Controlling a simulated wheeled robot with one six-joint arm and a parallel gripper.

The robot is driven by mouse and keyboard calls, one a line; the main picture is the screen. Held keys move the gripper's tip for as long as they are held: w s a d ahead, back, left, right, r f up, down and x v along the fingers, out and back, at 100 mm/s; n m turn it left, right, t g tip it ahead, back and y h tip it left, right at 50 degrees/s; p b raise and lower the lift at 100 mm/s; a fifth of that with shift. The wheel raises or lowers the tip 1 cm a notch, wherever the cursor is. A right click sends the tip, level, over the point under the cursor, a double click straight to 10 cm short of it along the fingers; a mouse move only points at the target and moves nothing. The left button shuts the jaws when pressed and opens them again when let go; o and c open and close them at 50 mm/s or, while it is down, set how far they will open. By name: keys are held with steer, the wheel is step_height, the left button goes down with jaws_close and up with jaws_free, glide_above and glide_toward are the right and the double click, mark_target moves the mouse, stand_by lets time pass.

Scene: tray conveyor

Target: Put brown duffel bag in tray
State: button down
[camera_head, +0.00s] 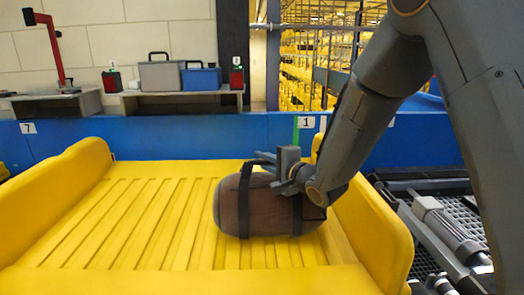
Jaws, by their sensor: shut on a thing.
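The brown duffel bag (268,212) with dark straps is at the right part of the yellow tray (110,222), over its ribbed floor. Whether it rests on the floor or hangs just above it I cannot tell. My gripper (272,165) is at the top of the bag and shut on it, near a dark strap. The fingertips are partly hidden by the gripper body and strap. My arm reaches in from the upper right.
The tray's raised right wall (372,235) stands beside the bag. The left half of the tray is bare. A blue barrier (180,137) runs behind. Grey machinery (440,235) lies to the right. Grey (160,75) and blue (201,78) cases stand on a far shelf.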

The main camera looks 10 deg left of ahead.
stand_by(0.4)
steer(key=c, duration=1.8)
jaws_free()
steer(key=shift+f, duration=0.15)
steer(key=shift+r, duration=0.2)
steer(key=b+v, duration=0.1)
steer(key=v, duration=1.1)
